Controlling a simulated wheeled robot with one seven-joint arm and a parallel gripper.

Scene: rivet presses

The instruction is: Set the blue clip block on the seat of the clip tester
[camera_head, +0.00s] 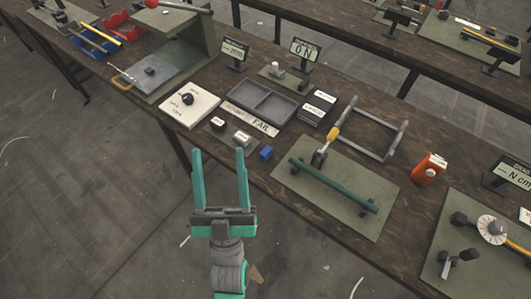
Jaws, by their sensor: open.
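A small blue block (265,153) lies on the dark brown bench near its front edge, right of two small grey-and-white pieces. My gripper (219,152) is open and empty, its two green fingers pointing up the picture, left of the blue block and apart from it. The fingers appear in front of the bench's front edge; their height is hard to tell. A small green-grey plate (264,76) with a short white post (277,69) stands farther back, beside a display; it may be the clip tester, but I cannot read a label naming it.
A grey two-part tray (263,101) with a FAIL label lies behind the blue block. A white board with a black knob (187,99) is left of it. An orange object (429,169) stands farther right.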

